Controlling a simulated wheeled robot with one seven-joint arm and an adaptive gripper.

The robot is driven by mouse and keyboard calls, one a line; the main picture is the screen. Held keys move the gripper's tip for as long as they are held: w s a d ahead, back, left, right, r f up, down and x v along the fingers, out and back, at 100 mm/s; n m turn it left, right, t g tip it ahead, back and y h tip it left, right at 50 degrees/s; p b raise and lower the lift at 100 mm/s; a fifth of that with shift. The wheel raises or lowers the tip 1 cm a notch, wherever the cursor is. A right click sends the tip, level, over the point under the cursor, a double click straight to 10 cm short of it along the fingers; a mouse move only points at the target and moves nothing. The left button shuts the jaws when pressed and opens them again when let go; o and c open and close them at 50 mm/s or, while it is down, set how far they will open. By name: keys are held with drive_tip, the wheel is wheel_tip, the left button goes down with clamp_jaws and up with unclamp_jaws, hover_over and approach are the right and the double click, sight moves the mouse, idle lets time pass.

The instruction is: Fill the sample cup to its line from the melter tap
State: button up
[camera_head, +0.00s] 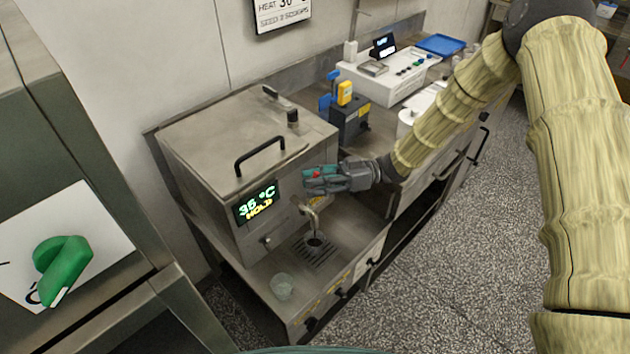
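The melter (215,150) is a steel box with a lid handle and a display reading 35 °C HOLD. Its tap spout (313,212) bends down over a slotted drip grate (322,255). A dark round spot shows on the grate under the spout. A clear cup (281,287), which looks like the sample cup, stands on the steel shelf left of and in front of the grate, not under the spout. Its line and contents are too small to make out. My gripper (312,178), with teal fingertips, is at the melter's front right, just above the spout. A small red spot shows between its fingers; whether it touches the tap is unclear.
A dark device with a yellow part (345,93) stands behind my gripper. A white instrument (392,72) and a blue tray (441,44) are further back on the counter. A cabinet with a green knob (62,262) stands at left. The speckled floor at right is clear.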

sight(306, 205)
drive_tip(key=shift+s+r, duration=0.15)
drive_tip(key=shift+r, duration=0.05)
clamp_jaws()
drive_tip(key=shift+s+a+r+n+t+h, duration=0.25)
drive_tip(key=shift+s+a+n+h, duration=0.15)
drive_tip(key=shift+h, duration=0.2)
drive_tip(key=shift+s+a+r+n+t+h, duration=0.15)
drive_tip(key=shift+s+a+n+t+h, duration=0.2)
drive_tip(key=shift+h, duration=0.25)
drive_tip(key=shift+s+a+n+t+h+p, duration=0.35)
drive_tip(key=shift+s+a+h, duration=0.15)
drive_tip(key=shift+h, duration=0.2)
drive_tip(key=shift+f, duration=0.1)
unclamp_jaws()
drive_tip(key=shift+a, duration=0.1)
drive_tip(key=shift+d, duration=0.25)
drive_tip(key=v, duration=1.1)
drive_tip(key=shift+d+r, duration=0.3)
